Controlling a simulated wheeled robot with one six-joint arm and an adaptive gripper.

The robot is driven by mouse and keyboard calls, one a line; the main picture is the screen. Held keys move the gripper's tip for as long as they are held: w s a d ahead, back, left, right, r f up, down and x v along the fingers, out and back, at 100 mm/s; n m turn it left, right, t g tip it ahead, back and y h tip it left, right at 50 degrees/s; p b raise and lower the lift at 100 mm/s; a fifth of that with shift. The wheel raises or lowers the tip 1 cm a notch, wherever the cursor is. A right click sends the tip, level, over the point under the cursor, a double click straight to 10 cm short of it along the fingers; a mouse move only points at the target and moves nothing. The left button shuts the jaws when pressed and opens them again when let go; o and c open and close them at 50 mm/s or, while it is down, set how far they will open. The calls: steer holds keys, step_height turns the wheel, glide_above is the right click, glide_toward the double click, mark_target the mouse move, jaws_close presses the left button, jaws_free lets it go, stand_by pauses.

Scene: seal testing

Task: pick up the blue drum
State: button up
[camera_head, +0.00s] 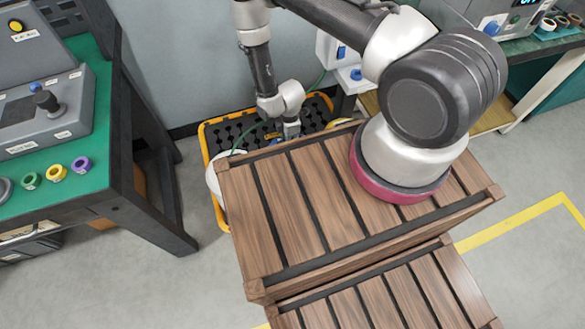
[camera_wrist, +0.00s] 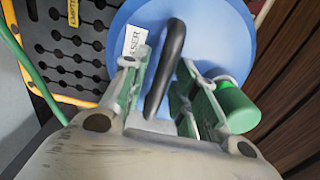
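The blue drum (camera_wrist: 215,35) fills the upper middle of the wrist view. Its round top carries a white label (camera_wrist: 135,40) and a black bar handle (camera_wrist: 167,65). My gripper (camera_wrist: 163,72) has its two green-padded fingers spread over the drum top. The handle runs between the fingers, with a gap visible on each side. In the head view my gripper (camera_head: 291,130) points down behind the wooden crate. The drum is mostly hidden there by the crate and my arm.
The slatted wooden crate (camera_head: 262,205) stands close in front of my gripper. A black perforated pallet with a yellow rim (camera_head: 205,150) lies behind it. A white round object (camera_head: 213,176) sits left of the crate. A green cylinder (camera_wrist: 237,106) is right of my fingers.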

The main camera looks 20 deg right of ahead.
jaws_close()
steer(key=shift+r, duration=0.1)
step_height(320, 180, up, 10)
steer(key=shift+f, duration=0.1)
stand_by(0.5)
steer(key=shift+d, duration=0.15)
